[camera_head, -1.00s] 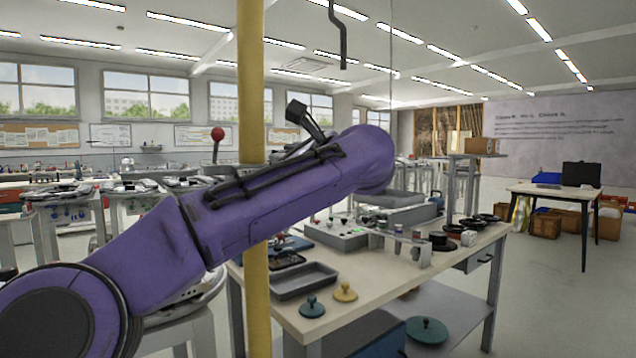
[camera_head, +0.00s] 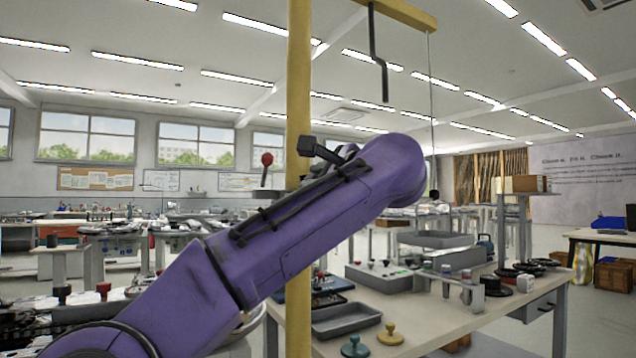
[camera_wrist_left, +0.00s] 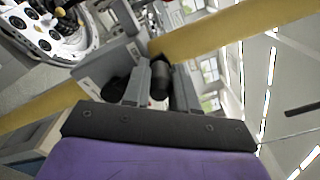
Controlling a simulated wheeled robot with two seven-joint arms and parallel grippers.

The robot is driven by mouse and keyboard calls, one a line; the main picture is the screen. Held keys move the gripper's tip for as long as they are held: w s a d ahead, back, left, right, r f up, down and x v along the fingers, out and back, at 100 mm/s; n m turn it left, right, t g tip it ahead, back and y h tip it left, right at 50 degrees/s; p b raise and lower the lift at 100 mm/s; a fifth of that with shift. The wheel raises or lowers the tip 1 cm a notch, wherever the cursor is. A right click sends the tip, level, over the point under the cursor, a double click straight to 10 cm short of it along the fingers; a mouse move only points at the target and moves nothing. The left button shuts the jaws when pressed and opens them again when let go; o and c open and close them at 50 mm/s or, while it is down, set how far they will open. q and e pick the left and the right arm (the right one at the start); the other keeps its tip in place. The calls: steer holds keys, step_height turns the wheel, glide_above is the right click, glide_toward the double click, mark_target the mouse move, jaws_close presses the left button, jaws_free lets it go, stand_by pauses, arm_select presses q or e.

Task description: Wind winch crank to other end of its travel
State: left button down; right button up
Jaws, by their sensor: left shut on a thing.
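A yellow post (camera_head: 299,80) stands upright behind and beside my purple left arm. A yellow beam (camera_head: 400,12) juts right from its top, and a thin cable with a dark end (camera_head: 433,195) hangs from it. In the left wrist view the post (camera_wrist_left: 220,28) runs diagonally behind a grey winch housing (camera_wrist_left: 98,66). My left gripper (camera_wrist_left: 160,86) has its grey fingers on either side of the crank's black grip (camera_wrist_left: 160,80) and is shut on it. In the head view my forearm hides the fingers and most of the winch. My right gripper is not in view.
A workbench (camera_head: 430,318) behind the post carries a grey tray (camera_head: 346,318), a teal knob (camera_head: 355,346), a yellow knob (camera_head: 390,335) and several small parts. Another cluttered bench stands at the left. Open floor lies beyond the bench at right.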

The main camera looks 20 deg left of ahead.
arm_select(q)
steer(key=c, duration=0.9)
jaws_free()
steer(key=v, duration=1)
steer(key=shift+d+b, duration=0.3)
steer(key=shift+b, duration=0.1)
steer(key=shift+s, duration=0.1)
